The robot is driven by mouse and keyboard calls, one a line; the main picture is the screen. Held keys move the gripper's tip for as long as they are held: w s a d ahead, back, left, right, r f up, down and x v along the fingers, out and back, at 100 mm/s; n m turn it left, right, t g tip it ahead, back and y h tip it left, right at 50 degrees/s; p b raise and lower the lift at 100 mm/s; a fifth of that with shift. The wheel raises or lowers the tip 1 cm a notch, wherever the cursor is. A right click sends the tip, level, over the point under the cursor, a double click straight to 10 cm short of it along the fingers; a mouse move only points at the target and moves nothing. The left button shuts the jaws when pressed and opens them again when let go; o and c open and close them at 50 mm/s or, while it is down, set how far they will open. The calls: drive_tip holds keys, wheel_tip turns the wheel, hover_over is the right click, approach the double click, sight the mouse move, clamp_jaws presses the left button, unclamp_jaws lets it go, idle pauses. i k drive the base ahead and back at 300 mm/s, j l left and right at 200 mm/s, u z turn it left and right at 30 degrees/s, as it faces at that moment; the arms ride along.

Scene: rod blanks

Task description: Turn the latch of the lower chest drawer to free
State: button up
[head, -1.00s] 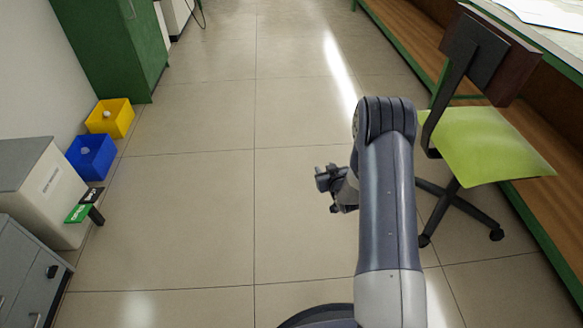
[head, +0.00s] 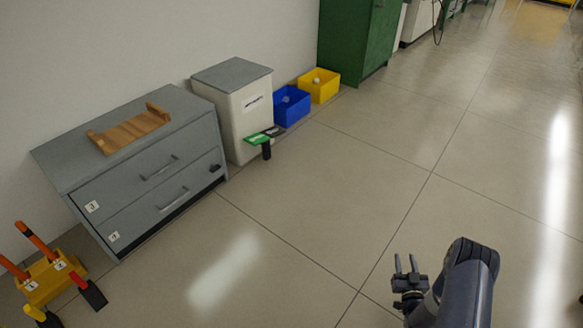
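The grey chest (head: 74,165) stands against the wall at the left, with an upper drawer (head: 125,187) and a lower drawer (head: 150,222). Each drawer has a bar handle and a small white label at its left end. A small dark latch (head: 215,167) sits at the right end of the lower drawer's front; its exact angle is too small to tell. My gripper (head: 406,261) is at the lower right, over open floor and well away from the chest. Its two fingers are apart with nothing between them.
A wooden tray (head: 130,131) lies on the chest. Right of the chest stand a white bin (head: 245,110) with a green pedal-like part, a blue box (head: 291,106) and a yellow box (head: 319,86). A yellow rack (head: 42,283) with tools is lower left. Floor between is clear.

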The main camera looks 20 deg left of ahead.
sight(214, 168)
drive_tip(key=u, duration=0.45)
drive_tip(key=i+u, duration=0.15)
drive_tip(key=u, duration=0.25)
drive_tip(key=i+u, duration=0.1)
drive_tip(key=u, duration=0.35)
drive_tip(key=i+u, duration=0.1)
drive_tip(key=u, duration=0.35)
drive_tip(key=i+l, duration=0.15)
drive_tip(key=i, duration=0.3)
drive_tip(key=i+l, duration=0.15)
drive_tip(key=i, duration=0.3)
drive_tip(key=i+l+u, duration=0.1)
drive_tip(key=i, duration=0.55)
